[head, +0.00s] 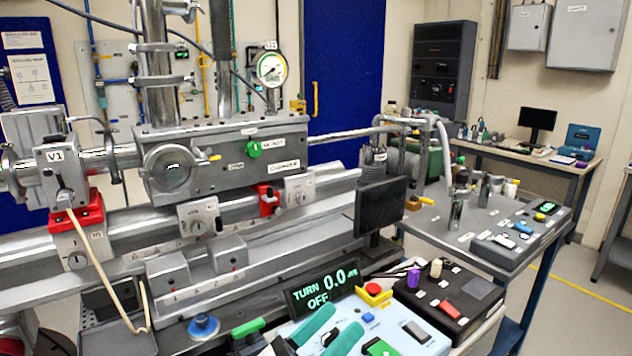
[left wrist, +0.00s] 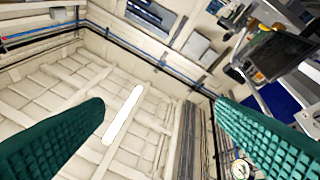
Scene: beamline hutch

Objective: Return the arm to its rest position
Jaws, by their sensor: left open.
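My left gripper (head: 346,318) shows at the bottom of the head view, its two teal ridged fingers apart above or in front of the light blue control panel (head: 420,325). I cannot tell whether it touches the panel. In the left wrist view the same fingers (left wrist: 160,103) stand wide apart with nothing between them. That view faces the ceiling (left wrist: 60,75) and a bright lamp strip. Most of my left arm is out of the picture. My right gripper is not in view.
A display (head: 322,288) reading "TURN 0.0 OFF" stands just behind the fingers. A black box with knobs (head: 450,300) is to their right. The beamline chamber (head: 225,160) and its rails fill the left and middle. A dark monitor (head: 380,207) stands behind the display. Floor shows at the far right.

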